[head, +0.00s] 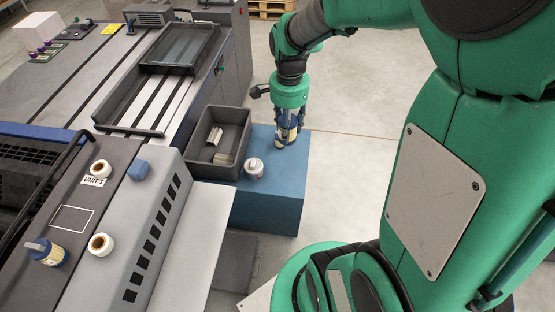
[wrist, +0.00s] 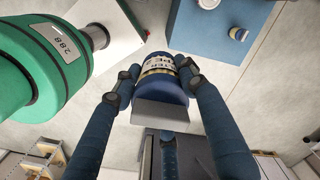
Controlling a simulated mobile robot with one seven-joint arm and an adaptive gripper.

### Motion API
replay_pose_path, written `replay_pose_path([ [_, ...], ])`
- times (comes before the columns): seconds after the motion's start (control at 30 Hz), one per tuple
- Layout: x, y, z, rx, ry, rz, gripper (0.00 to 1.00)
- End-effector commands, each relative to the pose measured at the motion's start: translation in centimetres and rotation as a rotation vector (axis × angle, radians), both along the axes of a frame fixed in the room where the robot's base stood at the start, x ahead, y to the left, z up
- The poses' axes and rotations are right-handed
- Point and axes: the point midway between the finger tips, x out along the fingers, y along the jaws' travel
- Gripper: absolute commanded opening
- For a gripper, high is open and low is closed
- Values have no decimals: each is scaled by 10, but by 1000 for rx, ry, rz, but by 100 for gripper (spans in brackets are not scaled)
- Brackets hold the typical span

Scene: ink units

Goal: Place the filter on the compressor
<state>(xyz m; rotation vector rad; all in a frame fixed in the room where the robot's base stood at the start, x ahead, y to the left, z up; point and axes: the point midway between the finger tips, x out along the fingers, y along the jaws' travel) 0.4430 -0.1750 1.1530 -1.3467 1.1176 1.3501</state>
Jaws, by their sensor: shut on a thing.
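My gripper (head: 288,132) is shut on a blue cylinder with a cream lettered label, which looks like the filter (head: 281,141). In the wrist view the fingers (wrist: 155,90) close on both sides of the filter (wrist: 163,70), and a grey block shows at its near end. In the head view it is in front of the back part of a blue box; I cannot tell whether it touches the top. A similar blue-and-cream cylinder with a grey tab (head: 47,252) lies on the machine marked UNIT 1 (head: 140,215). No label tells me which thing is the compressor.
The blue box (head: 268,208) bears a dark bin (head: 237,128) holding pale blocks and a white can (head: 254,169). Floor at the right is clear.

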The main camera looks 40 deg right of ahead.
Motion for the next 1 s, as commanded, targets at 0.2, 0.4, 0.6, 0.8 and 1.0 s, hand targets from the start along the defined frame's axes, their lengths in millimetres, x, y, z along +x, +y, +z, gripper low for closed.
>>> replay_pose_path([
  [0.2,-6,-5,-39,2,4,-20,13],
  [0.4,-6,-4,-94,2,5,-20,13],
  [0.6,-6,-4,-163,3,6,-19,13],
  [0.8,-6,-4,-224,2,4,-19,13],
  [1.0,-6,-4,-278,2,4,-19,13],
])
